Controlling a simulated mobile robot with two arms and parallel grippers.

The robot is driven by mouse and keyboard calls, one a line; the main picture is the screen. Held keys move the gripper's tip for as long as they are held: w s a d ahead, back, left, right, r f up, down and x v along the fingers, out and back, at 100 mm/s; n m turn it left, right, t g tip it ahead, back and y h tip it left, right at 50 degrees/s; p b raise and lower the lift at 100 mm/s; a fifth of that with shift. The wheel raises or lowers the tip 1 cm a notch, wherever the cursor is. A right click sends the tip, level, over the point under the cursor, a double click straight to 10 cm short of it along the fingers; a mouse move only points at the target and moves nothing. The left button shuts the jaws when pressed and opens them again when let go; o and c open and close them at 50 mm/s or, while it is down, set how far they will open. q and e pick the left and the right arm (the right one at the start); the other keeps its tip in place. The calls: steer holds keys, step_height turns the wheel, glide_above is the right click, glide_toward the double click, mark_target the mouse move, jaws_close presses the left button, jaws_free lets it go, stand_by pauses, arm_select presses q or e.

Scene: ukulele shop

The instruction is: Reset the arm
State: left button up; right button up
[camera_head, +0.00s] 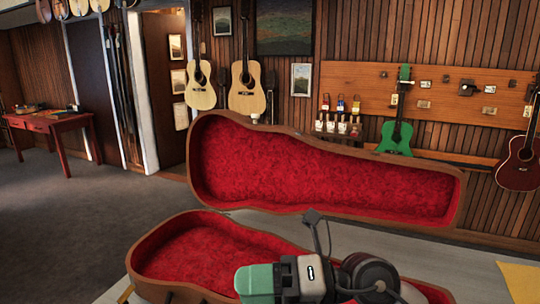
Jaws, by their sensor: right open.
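My right gripper (258,283) shows at the bottom middle, with its green finger end toward the left and its arm coming in from the lower right. It is in front of the lower half of an open instrument case (215,250) with red plush lining, and hides part of it. I cannot tell its height above the lining. Its jaws are open and I see nothing held in them. My left gripper is not in view.
The raised case lid (320,178) stands behind my right gripper. Guitars (247,92) and a green ukulele (397,137) hang on the wood-panelled wall. A red table (50,122) stands far left. Grey floor (70,215) is clear at left.

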steer(key=w+d+r+m+t, duration=0.15)
steer(key=d+m+t, duration=0.25)
steer(key=m+t, duration=0.55)
steer(key=w+d+r+m+t, duration=0.15)
steer(key=d+m+t, duration=0.25)
steer(key=m+t, duration=0.55)
steer(key=d+f+m+g+h, duration=0.1)
steer(key=d+f+m+h, duration=0.5)
steer(key=f+m+h, duration=0.3)
steer(key=d+f+m+h, duration=0.6)
steer(key=f+m+h, duration=0.2)
steer(key=m, duration=0.1)
steer(key=s+d+f+m+g, duration=0.3)
steer(key=s+f+g, duration=1.1)
steer(key=s+f, duration=0.5)
step_height(320, 180, down, 26)
steer(key=g+b, duration=0.1)
steer(key=b, duration=0.2)
steer(key=s+d+f+g+b, duration=0.1)
steer(key=s+d+f+b, duration=0.1)
steer(key=s+f, duration=1.5)
step_height(320, 180, down, 4)
steer(key=shift+s+d+r+n+b, duration=0.2)
steer(key=shift+s+d+n+b, duration=0.15)
steer(key=shift+b, duration=0.25)
